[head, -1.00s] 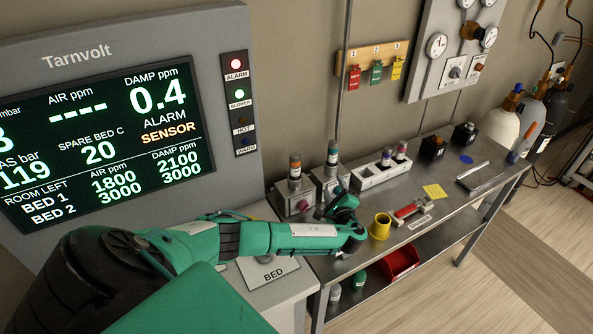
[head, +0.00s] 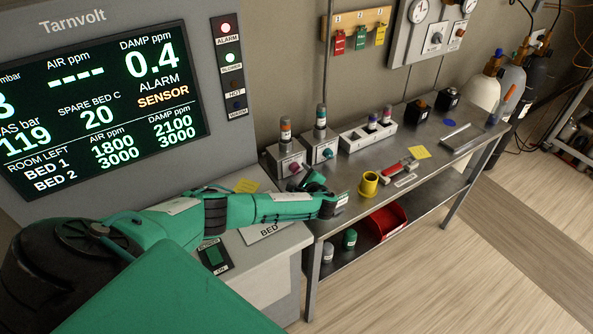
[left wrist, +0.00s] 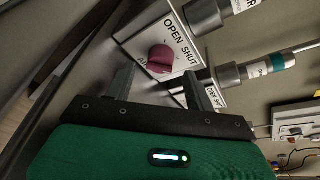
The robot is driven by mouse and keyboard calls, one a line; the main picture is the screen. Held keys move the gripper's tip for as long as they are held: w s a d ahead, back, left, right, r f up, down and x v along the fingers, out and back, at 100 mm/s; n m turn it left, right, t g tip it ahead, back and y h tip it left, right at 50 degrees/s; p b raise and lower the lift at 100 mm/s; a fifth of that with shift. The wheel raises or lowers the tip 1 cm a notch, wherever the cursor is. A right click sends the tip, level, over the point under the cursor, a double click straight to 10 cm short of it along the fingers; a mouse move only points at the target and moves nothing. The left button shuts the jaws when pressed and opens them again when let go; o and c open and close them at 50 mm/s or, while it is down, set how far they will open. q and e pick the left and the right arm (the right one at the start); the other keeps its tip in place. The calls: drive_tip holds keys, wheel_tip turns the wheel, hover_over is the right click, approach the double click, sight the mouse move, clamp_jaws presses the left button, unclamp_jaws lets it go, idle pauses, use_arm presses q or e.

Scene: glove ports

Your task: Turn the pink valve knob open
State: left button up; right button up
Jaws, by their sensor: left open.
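The pink valve knob (head: 294,168) is on the front of a grey valve box (head: 276,157) at the bench's left end. In the left wrist view the pink knob (left wrist: 161,58) is round with a ridge, on a white plate marked OPEN and SHUT. My left gripper (head: 316,181) is just in front of the boxes. In the left wrist view my left gripper (left wrist: 158,76) is open, its fingers either side of the knob's line. The knob appears just beyond the fingertips; contact cannot be told. My right gripper is not in view.
A similar box with a teal knob (head: 328,153) stands close on the right. A yellow cup (head: 368,184) and a red-handled tool (head: 399,169) lie further right on the bench. The control console (head: 110,100) stands left. A red bin (head: 385,221) is on the lower shelf.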

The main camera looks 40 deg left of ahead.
sight(296, 169)
use_arm(q)
drive_tip(key=shift+x, duration=0.85)
drive_tip(key=shift+w+a+f, duration=0.15)
drive_tip(key=shift+w+a, duration=0.2)
drive_tip(key=shift+a, duration=0.25)
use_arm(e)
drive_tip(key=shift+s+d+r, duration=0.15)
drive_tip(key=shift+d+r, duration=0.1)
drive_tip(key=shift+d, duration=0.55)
